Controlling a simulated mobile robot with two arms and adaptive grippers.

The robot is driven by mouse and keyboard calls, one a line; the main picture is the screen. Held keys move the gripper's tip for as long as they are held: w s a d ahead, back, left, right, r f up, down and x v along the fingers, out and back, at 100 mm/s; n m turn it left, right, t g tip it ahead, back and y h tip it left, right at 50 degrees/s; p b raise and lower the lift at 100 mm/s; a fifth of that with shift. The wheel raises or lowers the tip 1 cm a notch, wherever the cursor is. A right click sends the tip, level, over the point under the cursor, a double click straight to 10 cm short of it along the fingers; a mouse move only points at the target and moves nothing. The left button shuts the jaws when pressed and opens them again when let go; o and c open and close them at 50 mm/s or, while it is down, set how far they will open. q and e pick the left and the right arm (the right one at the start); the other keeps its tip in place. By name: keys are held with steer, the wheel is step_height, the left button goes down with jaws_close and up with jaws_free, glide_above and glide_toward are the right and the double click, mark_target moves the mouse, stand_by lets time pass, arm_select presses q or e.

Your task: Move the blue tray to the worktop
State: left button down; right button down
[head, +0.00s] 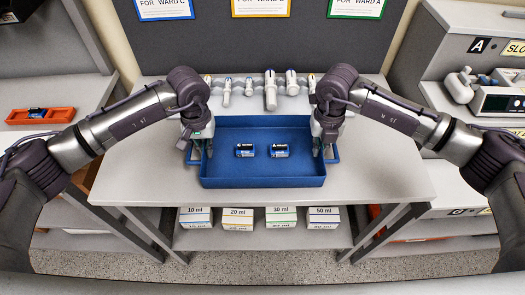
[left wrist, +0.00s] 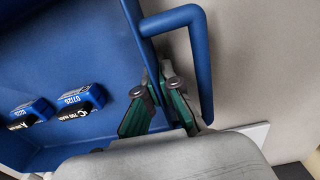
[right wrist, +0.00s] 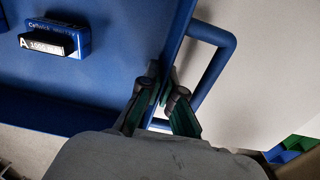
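The blue tray (head: 263,183) is at the middle of the grey worktop (head: 385,170), level, with a loop handle at each short side. I cannot tell whether it rests on the worktop or is just above it. My left gripper (head: 204,143) is shut on the tray's left wall, one finger inside the tray and one within the handle (left wrist: 203,60). My right gripper (head: 324,143) is shut on the right wall the same way, by the other handle (right wrist: 222,60). The fingertips are partly hidden in the head view.
Several white devices (head: 270,90) line the back of the worktop. Labelled boxes (head: 238,218) stand on a shelf below. An orange tray (head: 40,116) is on the left counter, and a pump (head: 500,100) is on the right one. Bare worktop shows on both sides.

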arm_select(q)
steer(key=shift+r, duration=0.1)
arm_select(e)
steer(key=shift+r, duration=0.15)
